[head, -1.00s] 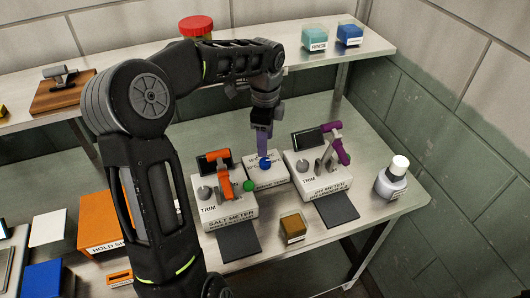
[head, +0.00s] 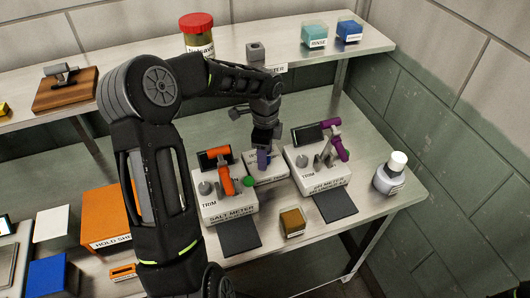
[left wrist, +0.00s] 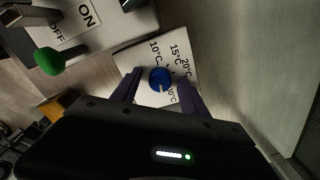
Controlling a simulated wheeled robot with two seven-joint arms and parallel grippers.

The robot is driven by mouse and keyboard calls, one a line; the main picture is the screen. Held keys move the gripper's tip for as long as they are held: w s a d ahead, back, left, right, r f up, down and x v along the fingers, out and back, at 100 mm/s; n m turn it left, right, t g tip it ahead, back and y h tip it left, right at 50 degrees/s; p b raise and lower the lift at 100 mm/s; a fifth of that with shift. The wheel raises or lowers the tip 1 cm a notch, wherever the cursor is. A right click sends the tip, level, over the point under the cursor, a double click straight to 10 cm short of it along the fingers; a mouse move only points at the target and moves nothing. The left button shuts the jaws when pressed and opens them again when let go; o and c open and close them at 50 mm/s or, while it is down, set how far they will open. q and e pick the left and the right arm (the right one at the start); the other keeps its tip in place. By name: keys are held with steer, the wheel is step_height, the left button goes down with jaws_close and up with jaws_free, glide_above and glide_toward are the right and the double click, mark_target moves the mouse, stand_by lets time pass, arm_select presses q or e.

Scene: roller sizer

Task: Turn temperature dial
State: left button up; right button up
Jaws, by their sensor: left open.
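The blue temperature dial (left wrist: 160,77) sits on a white box (left wrist: 150,50) marked 10°C, 15°C, 20°C and one partly hidden value. A pale pointer mark on the dial faces the bottom of the left wrist view. My left gripper (left wrist: 159,84) is open, its two purple fingers on either side of the dial; I cannot tell whether they touch it. In the head view, my left gripper (head: 264,159) is over this box (head: 268,178), between the two meters, and hides the dial. My right gripper is not in view.
The salt meter (head: 228,206) with its orange lever and green knob stands close on the left. The other meter (head: 318,180) with a purple lever stands on the right. A brown cube (head: 292,222) and a white-capped bottle (head: 390,176) are nearby. A shelf (head: 375,42) runs behind.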

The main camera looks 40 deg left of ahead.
arm_select(q)
jaws_close()
stand_by(0.5)
